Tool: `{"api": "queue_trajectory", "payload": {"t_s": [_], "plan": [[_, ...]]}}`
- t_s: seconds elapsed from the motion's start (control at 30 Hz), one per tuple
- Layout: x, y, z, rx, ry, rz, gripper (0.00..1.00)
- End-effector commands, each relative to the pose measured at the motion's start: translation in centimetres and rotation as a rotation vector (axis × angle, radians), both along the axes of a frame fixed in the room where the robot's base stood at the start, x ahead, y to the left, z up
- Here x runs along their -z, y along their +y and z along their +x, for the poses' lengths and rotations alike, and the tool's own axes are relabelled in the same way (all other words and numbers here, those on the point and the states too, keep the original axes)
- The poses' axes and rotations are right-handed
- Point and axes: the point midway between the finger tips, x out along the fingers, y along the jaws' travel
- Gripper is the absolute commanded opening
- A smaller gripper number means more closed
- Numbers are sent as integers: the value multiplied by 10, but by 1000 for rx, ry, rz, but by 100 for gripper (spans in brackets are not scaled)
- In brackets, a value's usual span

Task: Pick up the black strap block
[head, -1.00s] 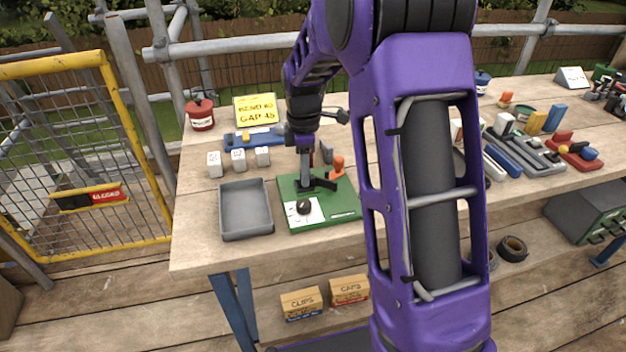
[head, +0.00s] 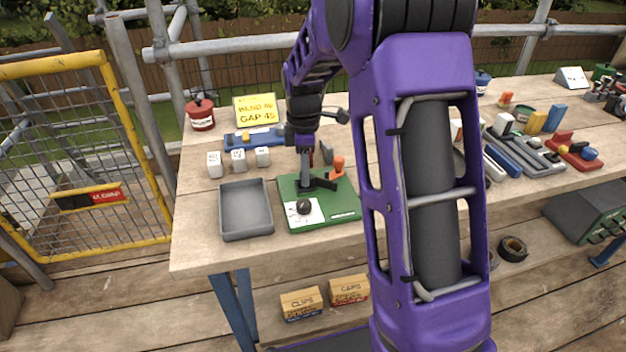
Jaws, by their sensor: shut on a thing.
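My gripper (head: 305,187) reaches down over the green board (head: 345,208) on the bench, and its fingertips are small and partly hidden. It is shut on a dark piece at the board, which I take to be the black strap block (head: 322,184). The block is low over the board or touching it; I cannot tell which. A round black knob (head: 303,207) sits on a white card at the board's front left. An orange piece (head: 338,166) stands at the board's back right.
An empty grey tray (head: 245,209) lies left of the board. Several white blocks (head: 238,161), a blue holder (head: 253,138), a red pot (head: 201,114) and a yellow sign (head: 257,110) stand behind. Coloured parts and a grey rack (head: 525,152) are at the right.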

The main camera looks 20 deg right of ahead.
Motion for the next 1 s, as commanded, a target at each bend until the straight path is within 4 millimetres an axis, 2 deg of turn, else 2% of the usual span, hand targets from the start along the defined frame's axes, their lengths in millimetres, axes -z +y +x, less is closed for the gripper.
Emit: {"api": "queue_trajectory", "payload": {"t_s": [0.8,1.0], "plan": [[-42,0,0,1,-1,0,0],[-45,0,0,0,-1,0,0]]}}
